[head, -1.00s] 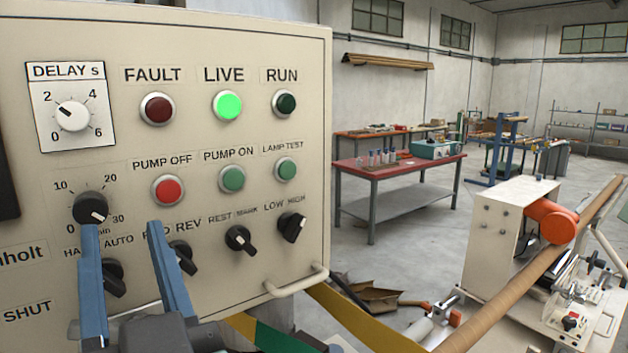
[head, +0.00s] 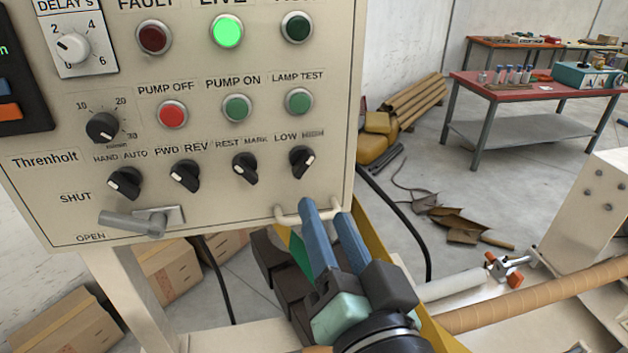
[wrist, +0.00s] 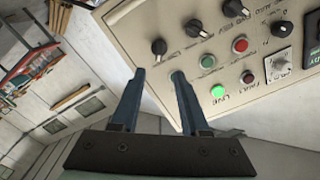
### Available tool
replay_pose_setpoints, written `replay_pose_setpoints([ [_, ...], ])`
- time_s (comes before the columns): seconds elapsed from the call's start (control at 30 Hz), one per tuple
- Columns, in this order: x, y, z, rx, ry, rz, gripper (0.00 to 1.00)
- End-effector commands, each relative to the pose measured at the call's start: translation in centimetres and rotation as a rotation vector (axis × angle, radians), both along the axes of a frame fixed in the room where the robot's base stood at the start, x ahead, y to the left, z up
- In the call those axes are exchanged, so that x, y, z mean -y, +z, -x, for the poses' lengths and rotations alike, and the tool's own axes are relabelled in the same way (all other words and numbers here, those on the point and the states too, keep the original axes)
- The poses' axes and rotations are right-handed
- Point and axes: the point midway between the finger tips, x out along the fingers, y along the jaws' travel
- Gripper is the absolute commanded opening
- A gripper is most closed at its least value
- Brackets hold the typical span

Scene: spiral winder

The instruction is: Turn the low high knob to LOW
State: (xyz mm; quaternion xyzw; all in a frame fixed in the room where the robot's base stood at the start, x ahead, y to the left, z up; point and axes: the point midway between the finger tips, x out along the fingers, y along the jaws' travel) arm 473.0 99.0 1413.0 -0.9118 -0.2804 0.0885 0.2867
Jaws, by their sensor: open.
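The LOW HIGH knob (head: 301,161) is a black selector at the right end of the panel's lower knob row. Its white mark points up and right, toward HIGH. In the wrist view the knob (wrist: 158,46) shows just beyond the fingertips, with the panel turned over. My gripper (head: 325,210) is open and empty, with blue fingers. In the head view its fingertips are below and to the right of the knob, by the panel's lower right corner. In the wrist view the gripper (wrist: 158,74) points toward the knob, apparently not touching it.
The REST MARK knob (head: 245,168) is just left, and the LAMP TEST button (head: 299,101) is above. A pale handle (head: 290,214) juts from the panel's lower edge near my fingers. A grey SHUT/OPEN lever (head: 140,222) is lower left. Cardboard boxes (head: 165,270) stand below.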

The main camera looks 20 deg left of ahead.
Motion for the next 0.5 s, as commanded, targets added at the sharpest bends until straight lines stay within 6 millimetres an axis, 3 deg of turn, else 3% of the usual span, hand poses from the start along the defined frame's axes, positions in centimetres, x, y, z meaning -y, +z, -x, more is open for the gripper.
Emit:
replay_pose_setpoints([
  [0.5,-5.1,0.4,-7.5,-0.003,-0.002,-0.002,0.45],
])
